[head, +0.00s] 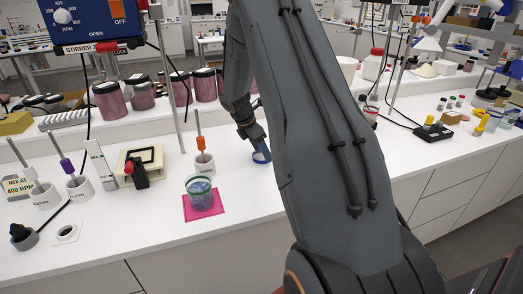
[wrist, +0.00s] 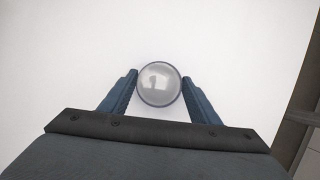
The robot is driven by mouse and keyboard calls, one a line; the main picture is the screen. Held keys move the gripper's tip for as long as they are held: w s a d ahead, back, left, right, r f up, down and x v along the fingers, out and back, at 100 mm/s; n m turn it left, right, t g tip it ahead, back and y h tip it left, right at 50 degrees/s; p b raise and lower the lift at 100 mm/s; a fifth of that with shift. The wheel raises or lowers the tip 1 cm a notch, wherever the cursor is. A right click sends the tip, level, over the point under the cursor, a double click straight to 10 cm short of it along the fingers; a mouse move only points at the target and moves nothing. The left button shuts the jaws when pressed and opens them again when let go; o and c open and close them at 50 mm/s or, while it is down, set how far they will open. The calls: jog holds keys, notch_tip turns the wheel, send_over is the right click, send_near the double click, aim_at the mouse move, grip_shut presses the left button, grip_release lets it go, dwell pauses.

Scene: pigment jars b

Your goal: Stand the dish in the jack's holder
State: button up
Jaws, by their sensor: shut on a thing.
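A small round dish (wrist: 160,84), clear grey with a dark blue rim, sits between the two fingers of my gripper (wrist: 160,92) in the wrist view. The fingers press on it from left and right. In the head view my gripper (head: 258,143) points down over the white bench with the dish (head: 261,157) at its tip, seen as a blue-rimmed shape. I cannot tell whether the dish touches the bench. I cannot clearly make out the jack or its holder; my arm hides much of the middle of the bench.
A glass of blue-green liquid (head: 200,193) stands on a pink mat (head: 187,213) to the front left. A white pot with an orange-handled tool (head: 204,163) stands near my gripper. Pigment jars (head: 142,92) line the back. Bare bench (head: 245,190) lies in front of my gripper.

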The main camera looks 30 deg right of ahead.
jog(key=shift+f, duration=0.15)
jog(key=o, duration=1.1)
